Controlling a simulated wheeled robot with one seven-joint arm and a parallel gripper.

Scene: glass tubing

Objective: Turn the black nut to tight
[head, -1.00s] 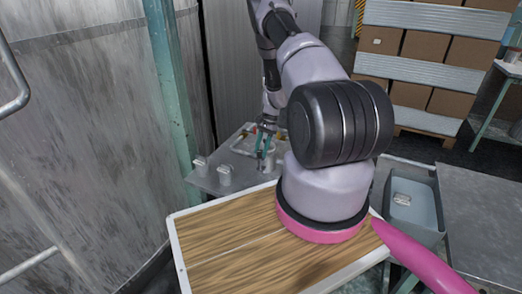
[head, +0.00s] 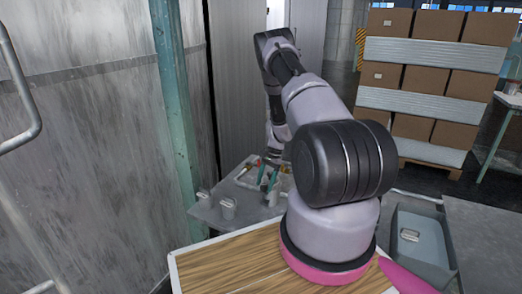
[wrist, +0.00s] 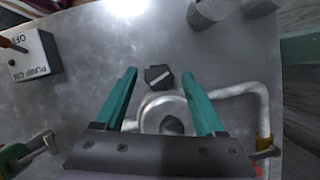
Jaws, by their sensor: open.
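The black nut (wrist: 158,77) shows in the wrist view as a dark hexagonal piece with a pale bar across it, just above a round metal fitting (wrist: 160,106) on the grey panel. My gripper (wrist: 158,73) is open, its two teal fingers on either side of the nut, with visible gaps between them and it. I cannot tell how far above the panel the fingertips are. In the head view my gripper (head: 269,180) is small, over the grey panel (head: 205,215), and the nut is too small to make out.
White tubing (wrist: 235,90) bends around the fitting. A box marked PUMP ON/OFF (wrist: 35,55) with an orange lever stands at left. Grey cylindrical knobs (wrist: 205,12) stand at the top right. A wall lies left of the panel, and stacked cartons (head: 430,75) stand behind.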

